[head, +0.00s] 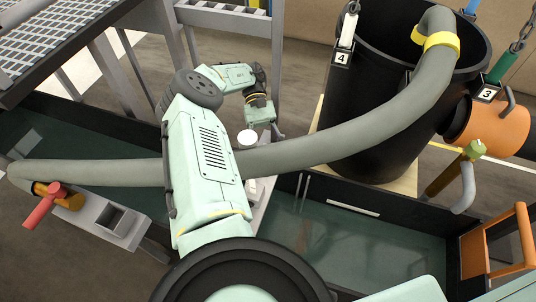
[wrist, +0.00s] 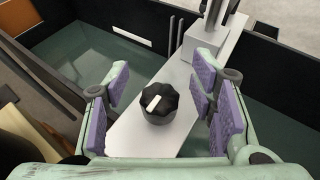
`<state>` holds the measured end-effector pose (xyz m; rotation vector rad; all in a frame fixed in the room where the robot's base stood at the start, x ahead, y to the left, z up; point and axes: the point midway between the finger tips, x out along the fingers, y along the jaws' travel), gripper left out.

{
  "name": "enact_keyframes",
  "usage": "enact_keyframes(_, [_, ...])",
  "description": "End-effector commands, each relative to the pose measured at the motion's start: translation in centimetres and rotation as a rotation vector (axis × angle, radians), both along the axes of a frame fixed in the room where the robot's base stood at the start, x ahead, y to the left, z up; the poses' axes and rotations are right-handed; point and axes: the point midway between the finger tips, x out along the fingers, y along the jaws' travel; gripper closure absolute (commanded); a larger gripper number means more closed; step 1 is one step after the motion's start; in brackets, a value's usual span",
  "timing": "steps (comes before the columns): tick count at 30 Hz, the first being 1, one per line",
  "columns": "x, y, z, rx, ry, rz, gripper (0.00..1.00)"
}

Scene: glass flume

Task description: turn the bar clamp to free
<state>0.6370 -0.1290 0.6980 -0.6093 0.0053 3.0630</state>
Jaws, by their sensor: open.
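In the wrist view a black lobed knob (wrist: 160,105) with a white mark sits on a pale flat bar (wrist: 135,138) that spans the flume; I take it for the bar clamp. The white mark runs slantwise, from upper right to lower left. My gripper (wrist: 161,72) is open, its purple-padded fingers to the left and right of the knob, with visible gaps on both sides. It seems to hold nothing. In the head view my gripper (head: 262,114) is near the bar beyond my arm; its fingertips and the knob cannot be made out there.
A grey block with upright rods (wrist: 205,42) stands farther along the bar. The glass flume (head: 320,235) has black walls. A grey hose (head: 330,150) crosses above it from a black tub (head: 365,110). A red handle (head: 42,205) is at left, an orange frame (head: 500,245) at right.

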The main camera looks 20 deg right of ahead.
Motion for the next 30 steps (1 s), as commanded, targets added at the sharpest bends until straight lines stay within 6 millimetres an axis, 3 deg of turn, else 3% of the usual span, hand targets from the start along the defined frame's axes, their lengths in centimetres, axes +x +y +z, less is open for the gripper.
enact_keyframes(6, [0.1,0.1,4.5,0.002,-0.004,-0.001,0.49])
enact_keyframes(12, [0.0,0.0,6.9,0.002,-0.002,-0.001,0.49])
enact_keyframes(30, [-0.1,0.0,7.5,0.0,-0.002,0.001,0.49])
